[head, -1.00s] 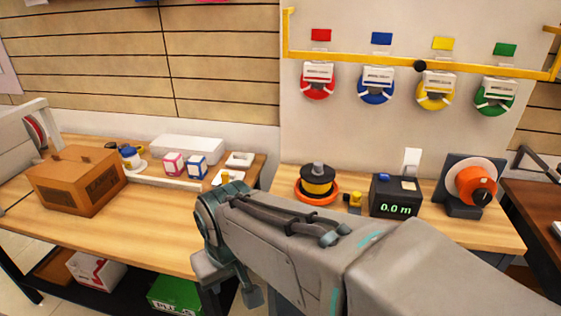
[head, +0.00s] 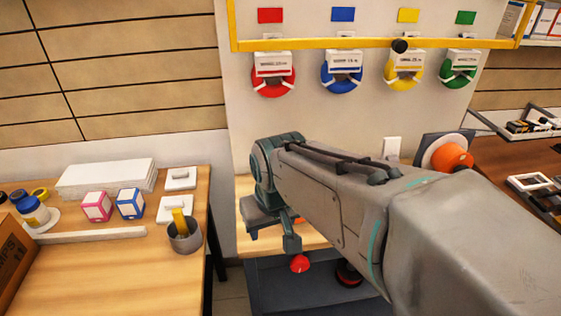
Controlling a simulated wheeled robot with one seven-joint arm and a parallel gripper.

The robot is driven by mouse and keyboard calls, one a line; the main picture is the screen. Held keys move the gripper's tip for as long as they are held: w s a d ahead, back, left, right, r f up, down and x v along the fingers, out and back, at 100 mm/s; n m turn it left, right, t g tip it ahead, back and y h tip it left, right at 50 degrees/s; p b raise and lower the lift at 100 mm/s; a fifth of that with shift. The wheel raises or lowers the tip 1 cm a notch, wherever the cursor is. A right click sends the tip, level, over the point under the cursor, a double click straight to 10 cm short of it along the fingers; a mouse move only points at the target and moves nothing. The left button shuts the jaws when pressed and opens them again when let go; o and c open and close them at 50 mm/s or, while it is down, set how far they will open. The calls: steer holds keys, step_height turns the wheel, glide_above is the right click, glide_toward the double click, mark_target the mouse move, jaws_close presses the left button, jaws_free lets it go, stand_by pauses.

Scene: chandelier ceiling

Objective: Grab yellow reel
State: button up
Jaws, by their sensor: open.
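The yellow reel (head: 403,72) hangs on the wall rack under a yellow tag, third from the left, with a white label across its top. A red reel (head: 272,82), a blue reel (head: 342,80) and a green reel (head: 458,76) hang in the same row. My gripper (head: 272,234) is open and points down at the bench's left end, well below and left of the yellow reel, touching no reel. My arm hides much of the bench, including where a black-and-yellow spool stood in the earlier view.
An orange wheel device (head: 447,156) stands right of my arm. The left table (head: 110,265) holds small boxes and a metal cup (head: 185,236). A gap separates the two tables.

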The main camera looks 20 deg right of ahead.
steer(key=w+d+r+m+t+h+p, duration=0.1)
steer(key=w+d+r+m+p, duration=0.2)
steer(key=w+d+r, duration=0.6)
steer(key=x, duration=0.3)
steer(key=w+d+x, duration=0.1)
steer(key=x, duration=0.6)
steer(key=shift+w+d+r, duration=0.3)
steer(key=shift+d, duration=0.05)
steer(key=shift+d+p+x, duration=0.15)
steer(key=shift+p+x, duration=0.15)
steer(key=shift+x, duration=1.2)
steer(key=shift+d+p+x, duration=0.2)
steer(key=shift+p+x, duration=0.1)
steer(key=shift+x, duration=1.25)
steer(key=shift+w+r, duration=0.1)
steer(key=shift+w, duration=0.05)
jaws_close()
